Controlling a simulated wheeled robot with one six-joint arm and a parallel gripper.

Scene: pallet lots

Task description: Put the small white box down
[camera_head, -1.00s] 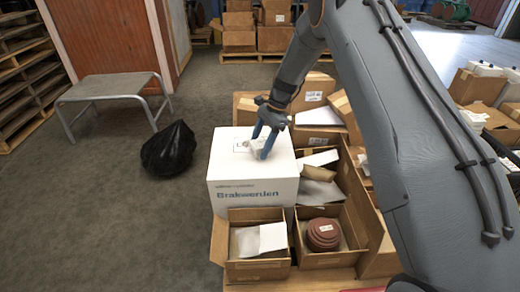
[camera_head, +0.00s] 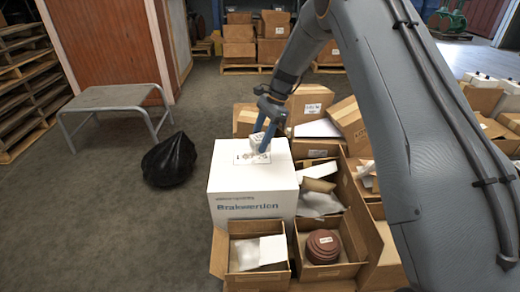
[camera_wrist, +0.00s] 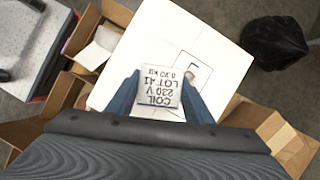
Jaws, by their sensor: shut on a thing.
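The small white box (camera_head: 257,143) is between the blue fingers of my gripper (camera_head: 265,141). In the wrist view the small white box (camera_wrist: 159,87) shows printed text reading COIL, 230 V, LOT A1, and my gripper (camera_wrist: 160,95) is shut on its two sides. It is over the top of a large white carton (camera_head: 250,190) printed "Brakwerden". The carton top also shows in the wrist view (camera_wrist: 150,45), with a printed label partly behind the small box. I cannot tell whether the small box touches the carton top.
Open cardboard boxes stand right and front of the carton, one holding a reddish-brown round part (camera_head: 323,246). Taller closed cartons (camera_head: 310,103) stand behind. A black bag (camera_head: 168,160) and grey bench (camera_head: 115,101) are to the left. Floor between bag and carton is clear.

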